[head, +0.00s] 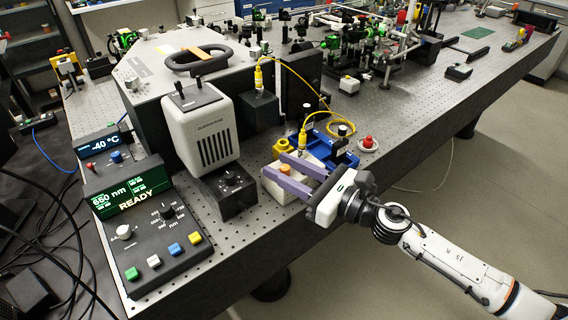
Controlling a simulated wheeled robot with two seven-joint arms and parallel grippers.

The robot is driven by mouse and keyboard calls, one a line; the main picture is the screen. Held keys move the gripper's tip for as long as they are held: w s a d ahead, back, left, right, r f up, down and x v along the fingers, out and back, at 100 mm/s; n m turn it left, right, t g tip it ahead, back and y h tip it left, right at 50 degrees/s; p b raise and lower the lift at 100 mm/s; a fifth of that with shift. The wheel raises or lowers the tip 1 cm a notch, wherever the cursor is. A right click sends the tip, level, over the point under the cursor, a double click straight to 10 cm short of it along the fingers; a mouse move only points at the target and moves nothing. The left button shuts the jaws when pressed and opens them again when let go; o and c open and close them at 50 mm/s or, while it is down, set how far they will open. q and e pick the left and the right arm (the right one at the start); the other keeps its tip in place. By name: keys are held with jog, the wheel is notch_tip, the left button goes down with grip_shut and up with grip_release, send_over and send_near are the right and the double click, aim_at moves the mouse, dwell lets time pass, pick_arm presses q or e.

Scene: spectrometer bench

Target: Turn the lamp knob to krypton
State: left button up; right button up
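A grey-white lamp-like housing (208,132) with dark vents stands left of centre. A black box (236,203) in front of it carries a small dark knob (229,181) with pale marks around it, too small to read. This looks like the lamp knob; its setting cannot be told. My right gripper (275,166) is to the right of this box, apart from the knob. Its two purple fingers are spread and point left, over a white box (276,189) with an orange top part (285,170) showing between them. I cannot tell whether they touch it. My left gripper is not in view.
A control panel (165,240) with a dial, coloured buttons and a green "READY" display (133,194) stands at the left. A blue tray (335,150), yellow cable (310,78) and red button (368,142) lie behind my gripper.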

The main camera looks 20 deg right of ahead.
grip_shut()
jog(key=shift+m+t+h, duration=0.3)
jog(key=shift+m+h, duration=0.1)
jog(key=shift+h, duration=0.2)
jog(key=m+t+h, duration=0.1)
jog(key=m+h, duration=0.1)
jog(key=h, duration=0.2)
jog(key=m+t+h, duration=0.1)
jog(key=m+h, duration=0.2)
jog(key=h, duration=0.1)
jog(key=shift+a+m+t, duration=0.15)
jog(key=shift+m+t, duration=0.15)
jog(key=m+h, duration=0.1)
jog(key=h, duration=0.1)
jog(key=m+h, duration=0.2)
jog(key=h, duration=0.1)
jog(key=shift+m+h, duration=0.3)
jog(key=shift+d+m+g+h, duration=0.15)
jog(key=shift+m+g+h, duration=0.7)
jog(key=shift+h, duration=0.5)
jog(key=shift+d+m+g+h, duration=0.1)
jog(key=shift+m+g+h, duration=0.55)
jog(key=shift+m+h, duration=0.5)
jog(key=shift+h, duration=0.5)
